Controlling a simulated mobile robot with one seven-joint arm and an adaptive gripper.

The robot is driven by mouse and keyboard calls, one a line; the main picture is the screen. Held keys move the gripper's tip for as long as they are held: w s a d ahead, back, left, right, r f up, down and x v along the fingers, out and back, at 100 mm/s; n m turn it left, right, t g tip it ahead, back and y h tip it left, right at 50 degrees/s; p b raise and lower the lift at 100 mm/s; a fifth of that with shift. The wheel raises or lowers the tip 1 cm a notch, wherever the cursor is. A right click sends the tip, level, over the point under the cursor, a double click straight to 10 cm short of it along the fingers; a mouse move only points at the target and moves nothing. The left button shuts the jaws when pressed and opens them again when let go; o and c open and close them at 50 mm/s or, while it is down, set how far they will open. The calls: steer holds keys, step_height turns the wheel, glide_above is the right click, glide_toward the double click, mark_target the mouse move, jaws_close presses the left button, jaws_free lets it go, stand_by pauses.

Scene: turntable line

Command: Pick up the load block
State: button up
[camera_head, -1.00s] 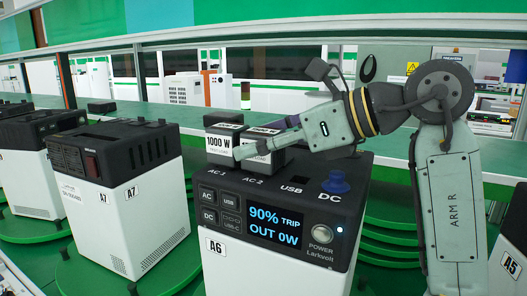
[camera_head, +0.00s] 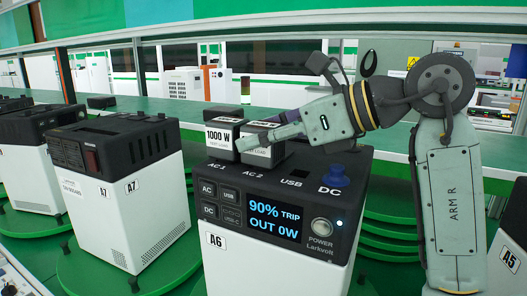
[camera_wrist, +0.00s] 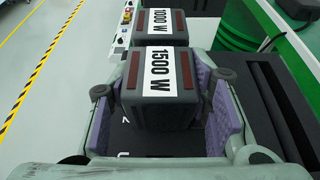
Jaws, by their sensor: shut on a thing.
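Two dark load blocks stand side by side on top of the power station A6 (camera_head: 215,262). The 1500 W block (camera_wrist: 159,92) is between my gripper's purple-padded fingers in the wrist view. My gripper (camera_head: 255,141) is shut on it, reaching in from the right. In the head view the fingers hide much of this block (camera_head: 264,157), which is at AC 2. I cannot tell whether it touches the station's top. The 1000 W block (camera_head: 220,137) is beside it at AC 1, just beyond it in the wrist view (camera_wrist: 160,24), and is not held.
The station's screen (camera_head: 274,219) reads 90% TRIP, OUT 0W. Station A7 (camera_head: 120,190) stands to the left on a green turntable. A green shelf (camera_head: 400,145) runs behind.

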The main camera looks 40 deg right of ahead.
jaws_close()
steer(key=shift+r, duration=0.15)
steer(key=shift+r+b, duration=0.55)
steer(key=shift+r, duration=4.4)
